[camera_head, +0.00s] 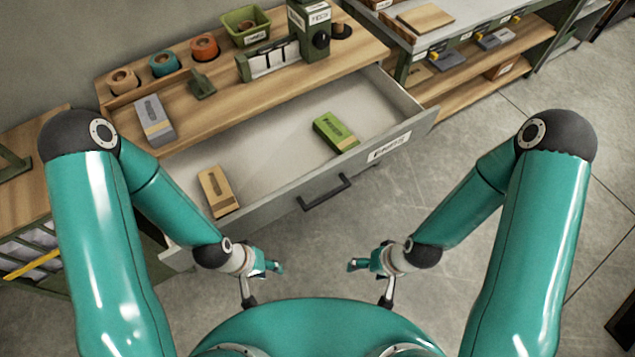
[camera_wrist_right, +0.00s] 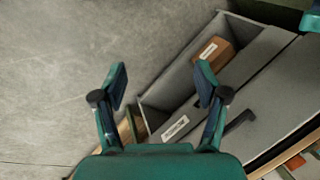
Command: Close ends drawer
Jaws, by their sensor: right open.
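The wide grey drawer (camera_head: 285,150) under the wooden bench stands pulled far out. Its front carries a dark bar handle (camera_head: 325,192) and a white label (camera_head: 389,146), too small to read surely. A green block (camera_head: 335,132) and a tan block (camera_head: 217,190) lie inside. My left gripper (camera_head: 265,285) is open and empty in front of the drawer, low and left of the handle. My right gripper (camera_head: 368,284) is open and empty below and right of the handle, apart from it. The right wrist view shows its spread fingers (camera_wrist_right: 160,75) before an open grey compartment (camera_wrist_right: 178,90).
The bench top (camera_head: 215,100) holds a grey-and-tan block (camera_head: 154,120), several coloured rolls, a green bin (camera_head: 246,25) and a green device (camera_head: 309,28). Another shelved bench (camera_head: 480,60) stands at upper right. The floor (camera_head: 440,180) right of the drawer is clear.

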